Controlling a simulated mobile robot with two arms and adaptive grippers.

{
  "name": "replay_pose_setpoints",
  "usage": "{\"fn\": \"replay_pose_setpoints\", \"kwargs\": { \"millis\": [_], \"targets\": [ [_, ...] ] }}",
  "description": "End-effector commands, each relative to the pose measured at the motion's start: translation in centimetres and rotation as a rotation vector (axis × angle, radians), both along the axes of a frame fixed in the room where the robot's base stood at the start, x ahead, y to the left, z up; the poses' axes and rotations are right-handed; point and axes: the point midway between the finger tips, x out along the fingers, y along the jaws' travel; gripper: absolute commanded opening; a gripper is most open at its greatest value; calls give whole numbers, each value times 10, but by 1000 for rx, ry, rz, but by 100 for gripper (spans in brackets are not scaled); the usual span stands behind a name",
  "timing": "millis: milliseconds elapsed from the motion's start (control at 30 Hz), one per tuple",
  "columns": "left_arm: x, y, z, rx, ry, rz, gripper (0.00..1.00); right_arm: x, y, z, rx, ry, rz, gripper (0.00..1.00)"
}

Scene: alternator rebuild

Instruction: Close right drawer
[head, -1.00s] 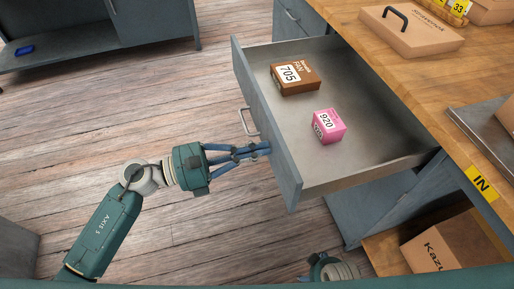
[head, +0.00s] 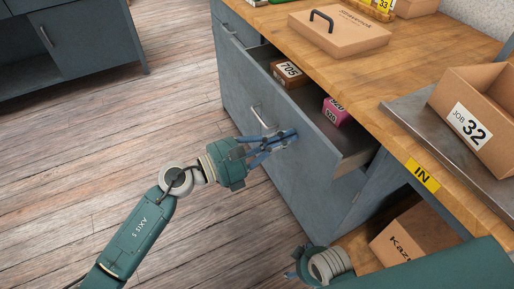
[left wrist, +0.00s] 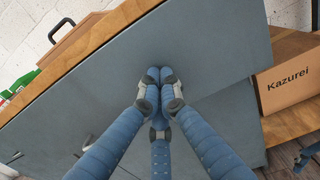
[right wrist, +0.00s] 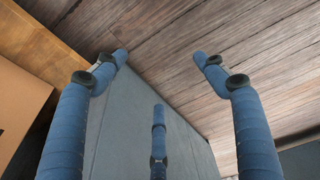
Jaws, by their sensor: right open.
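The right drawer (head: 312,158) is partly open, its grey front standing out from the bench. Inside it a brown box marked 705 (head: 290,73) and a pink box marked 920 (head: 336,110) show, partly hidden by the front. My left gripper (head: 291,135) has its fingertips together against the drawer's front, to the right of the handle (head: 263,117). The left wrist view shows the fingers (left wrist: 159,76) closed against the flat grey panel, with nothing between them. My right gripper (right wrist: 160,58) is open and empty, low beside the bench, near a grey panel.
The wooden bench top (head: 375,75) carries a lidded carton (head: 338,35) with a black handle and a JOB 32 box (head: 480,115) on a metal tray. A Kazurei carton (head: 408,238) sits on the lower shelf. Wooden floor (head: 100,170) is clear at left.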

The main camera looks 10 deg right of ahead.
Motion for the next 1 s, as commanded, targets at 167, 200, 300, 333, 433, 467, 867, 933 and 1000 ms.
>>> {"fn": "replay_pose_setpoints", "kwargs": {
  "millis": [167, 200, 300, 333, 433, 467, 867, 933, 1000],
  "targets": [
    [12, -48, -1, -2, -1, -2, 0, 4, -1, 20, 0, -15, -2, 71],
    [15, -57, 0, -1, -3, -2, 0, 5, -1, 25, 1, -17, -2, 71],
    [21, -78, -1, -1, -2, -1, 0, 6, -1, 40, 1, -26, -4, 71],
    [22, -83, -1, -1, -1, -1, 0, 6, -1, 45, 1, -27, -4, 71],
    [26, -99, -1, -1, 0, -1, 0, 6, -1, 60, 1, -36, -6, 71],
    [28, -103, -1, -1, -1, 0, 0, 5, -1, 63, 1, -37, -6, 71],
    [34, -127, 0, -1, 0, 1, 0, 3, -2, 89, 1, -47, -8, 71],
    [35, -127, 0, -1, 0, 2, 0, 3, -2, 89, 1, -47, -8, 71],
    [35, -127, 1, -2, -1, 2, 0, 3, -2, 89, 1, -47, -8, 71]
  ]
}}
